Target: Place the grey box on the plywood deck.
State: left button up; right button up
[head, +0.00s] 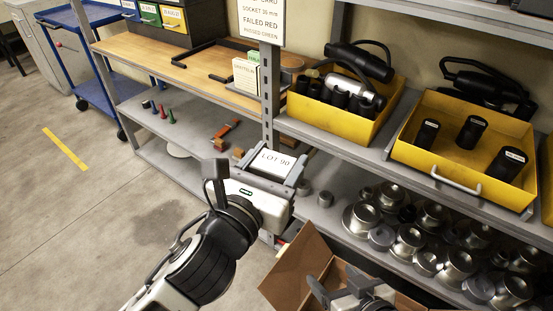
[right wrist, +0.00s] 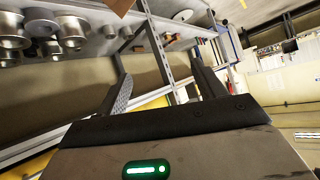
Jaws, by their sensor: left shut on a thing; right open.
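The grey box (head: 275,162), with a white label reading LOT 90, is between the fingers of my left gripper (head: 268,172) in the head view. That gripper is shut on it, in front of the shelf post and apart from the deck as far as I can see. The plywood deck (head: 165,56) is the wooden upper shelf at the back left, with a bare stretch at its left. My right gripper (head: 337,284) is low at the bottom, over a cardboard box. In the right wrist view its fingers (right wrist: 162,85) are apart with nothing between them.
On the deck are a bin rack (head: 165,25), dark brackets (head: 205,65) and a small cream carton (head: 245,75). A grey post (head: 268,95) carries a sign. Yellow bins (head: 345,110) stand to the right. Metal parts (head: 410,240) crowd the lower shelf. The cardboard box (head: 293,268) is open.

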pick_arm(q)
jog(key=shift+r, duration=0.1)
jog(key=s+a+r+n+y+p, duration=0.1)
jog(key=a+n+y+p, duration=0.1)
jog(key=a, duration=0.5)
jog(key=s+a+r+n+t+y+p, duration=0.1)
jog(key=a+r+n+y+p, duration=0.1)
jog(key=a+y+p, duration=0.2)
jog(key=s+a+r+n+t+y+p, duration=0.1)
jog(key=a+n+y+p, duration=0.1)
jog(key=a, duration=0.8)
jog(key=y+p, duration=0.1)
jog(key=p, duration=0.1)
jog(key=shift+a+r+p, duration=0.35)
jog(key=shift+a+p, duration=0.05)
pick_arm(e)
jog(key=shift+n+g+h, duration=0.4)
jog(key=shift+n+h, duration=0.1)
jog(key=shift+h, duration=0.1)
jog(key=s+d+r, duration=0.1)
jog(key=r, duration=0.1)
jog(key=s+d+r, duration=0.1)
jog(key=shift+s+r, duration=0.35)
jog(key=shift+s, duration=0.05)
